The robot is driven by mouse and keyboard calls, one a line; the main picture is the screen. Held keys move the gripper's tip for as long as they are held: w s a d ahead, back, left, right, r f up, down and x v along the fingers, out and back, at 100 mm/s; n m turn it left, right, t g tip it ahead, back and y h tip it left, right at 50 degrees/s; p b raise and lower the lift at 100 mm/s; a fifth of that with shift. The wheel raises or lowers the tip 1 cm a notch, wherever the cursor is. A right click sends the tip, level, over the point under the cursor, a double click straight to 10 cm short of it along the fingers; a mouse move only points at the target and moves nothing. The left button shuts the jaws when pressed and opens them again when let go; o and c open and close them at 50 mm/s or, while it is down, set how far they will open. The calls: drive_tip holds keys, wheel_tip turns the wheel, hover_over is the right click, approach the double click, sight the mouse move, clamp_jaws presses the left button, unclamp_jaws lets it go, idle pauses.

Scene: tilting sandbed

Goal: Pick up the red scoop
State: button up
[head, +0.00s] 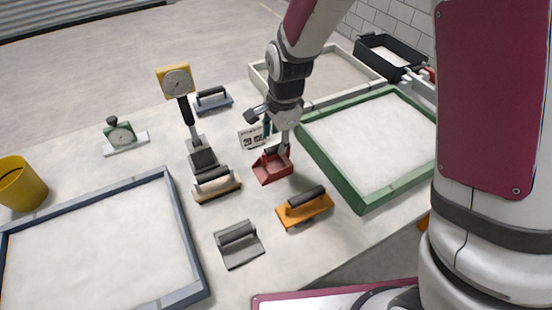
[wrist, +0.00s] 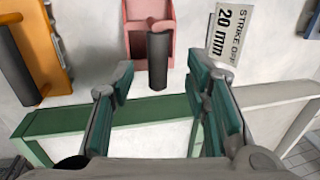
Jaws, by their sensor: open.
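The red scoop (head: 270,168) lies on the pale table near the middle in the head view, a small open-fronted pan with a dark handle. In the wrist view the red scoop (wrist: 149,14) is at the top centre, and its dark handle (wrist: 158,62) points down toward the gap between the fingers. My gripper (head: 279,143) is above the scoop in the head view. In the wrist view my gripper (wrist: 168,82) is open with its green-padded fingers apart and nothing between them. The handle tip appears just beyond the fingertips.
An orange float (head: 305,208) lies right of the scoop, and a tan float (head: 216,185) lies left. A grey scoop-like tool (head: 238,244) is in front. A green-framed sand tray (head: 343,187) is close on the right. A "STRIKE OFF 20 mm" card (wrist: 229,35) stands beside the scoop.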

sight(276, 147)
drive_tip(key=shift+w+a+f, duration=0.1)
drive_tip(key=shift+w+f, duration=0.1)
drive_tip(key=shift+f, duration=1.15)
drive_tip(key=shift+w+f, duration=0.2)
drive_tip(key=shift+f, duration=1.1)
drive_tip(key=shift+c, duration=0.6)
clamp_jaws()
